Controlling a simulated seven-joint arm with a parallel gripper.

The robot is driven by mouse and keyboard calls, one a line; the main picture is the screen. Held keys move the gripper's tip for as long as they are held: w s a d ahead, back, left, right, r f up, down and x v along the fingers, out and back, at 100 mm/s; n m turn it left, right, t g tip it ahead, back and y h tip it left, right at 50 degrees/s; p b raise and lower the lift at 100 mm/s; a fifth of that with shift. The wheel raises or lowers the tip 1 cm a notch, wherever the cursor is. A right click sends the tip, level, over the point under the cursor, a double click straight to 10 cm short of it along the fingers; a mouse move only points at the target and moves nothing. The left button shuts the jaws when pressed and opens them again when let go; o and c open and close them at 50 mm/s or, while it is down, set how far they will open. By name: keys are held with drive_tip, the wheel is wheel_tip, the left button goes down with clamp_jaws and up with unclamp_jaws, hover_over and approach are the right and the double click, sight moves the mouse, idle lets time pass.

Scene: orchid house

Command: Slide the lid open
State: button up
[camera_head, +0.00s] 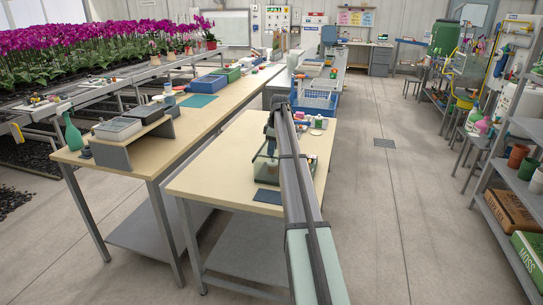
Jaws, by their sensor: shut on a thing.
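A small clear-sided box (262,174) with a dark base stands on the near wooden table, partly hidden behind my arm. Its lid is too small and too covered to make out clearly, so I cannot tell how far it is open. My gripper (270,150) points down from the end of my arm at the top of the box. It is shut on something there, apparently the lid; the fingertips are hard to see.
A dark mat (268,196) lies in front of the box. A blue basket (316,101) and small items stand farther back. The table's left half (220,165) is clear. A longer bench with grey trays (118,129) stands to the left.

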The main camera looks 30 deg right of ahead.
drive_tip(key=shift+w+d, duration=3.35)
drive_tip(key=shift+w, duration=0.1)
drive_tip(key=o, duration=0.7)
drive_tip(key=shift+r, duration=0.1)
wheel_tip(320, 180, up, 7)
drive_tip(key=shift+f, duration=0.1)
